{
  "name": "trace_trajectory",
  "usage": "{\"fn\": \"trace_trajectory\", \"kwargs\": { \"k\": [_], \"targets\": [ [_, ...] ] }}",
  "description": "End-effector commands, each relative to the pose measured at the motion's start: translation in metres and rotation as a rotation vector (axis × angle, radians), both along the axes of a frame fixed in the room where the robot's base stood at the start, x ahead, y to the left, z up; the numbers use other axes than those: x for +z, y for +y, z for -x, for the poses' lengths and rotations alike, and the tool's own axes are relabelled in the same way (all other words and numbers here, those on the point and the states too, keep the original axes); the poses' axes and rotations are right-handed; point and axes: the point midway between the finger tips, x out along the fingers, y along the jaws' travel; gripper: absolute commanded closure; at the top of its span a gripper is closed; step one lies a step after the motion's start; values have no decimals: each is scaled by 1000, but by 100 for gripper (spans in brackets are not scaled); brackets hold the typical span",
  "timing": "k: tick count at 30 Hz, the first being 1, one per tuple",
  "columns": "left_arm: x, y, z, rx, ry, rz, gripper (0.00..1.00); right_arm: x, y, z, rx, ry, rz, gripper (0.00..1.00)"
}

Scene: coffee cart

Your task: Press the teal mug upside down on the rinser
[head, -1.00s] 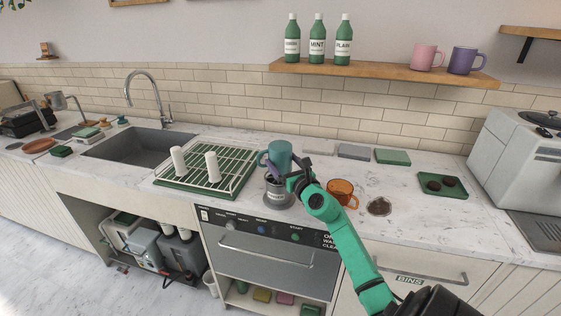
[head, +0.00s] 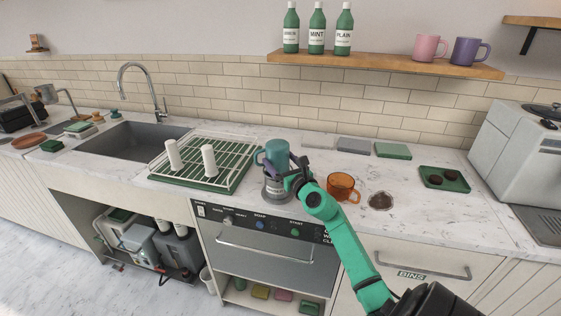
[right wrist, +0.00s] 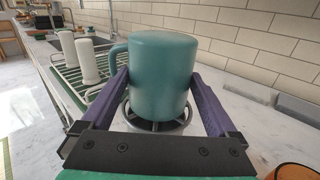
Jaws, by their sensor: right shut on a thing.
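The teal mug (head: 276,154) is upside down, its closed base facing up, on or just above the rinser (head: 275,189), a grey round unit on the counter. In the right wrist view the mug (right wrist: 160,75) is between the purple fingers of my right gripper (right wrist: 157,95), with its handle to the left. The dark spoked grate of the rinser (right wrist: 158,127) shows right under the mug's rim. I cannot tell whether the rim presses on it. My right gripper (head: 281,167) is shut on the mug. My left gripper is not in view.
An orange glass mug (head: 342,186) and a patch of coffee grounds (head: 380,201) are close on the right. The sink (head: 130,141) is farther left. Folded cloths (head: 393,150) lie by the wall.

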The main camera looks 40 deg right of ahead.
Motion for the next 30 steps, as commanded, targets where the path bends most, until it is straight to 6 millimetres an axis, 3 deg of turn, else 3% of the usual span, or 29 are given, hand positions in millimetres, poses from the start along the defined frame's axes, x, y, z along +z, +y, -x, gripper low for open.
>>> {"fn": "trace_trajectory", "kwargs": {
  "k": [30],
  "targets": [
    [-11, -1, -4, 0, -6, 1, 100, -13, 0, 0, 0, 0, 0, 83]
  ]
}}
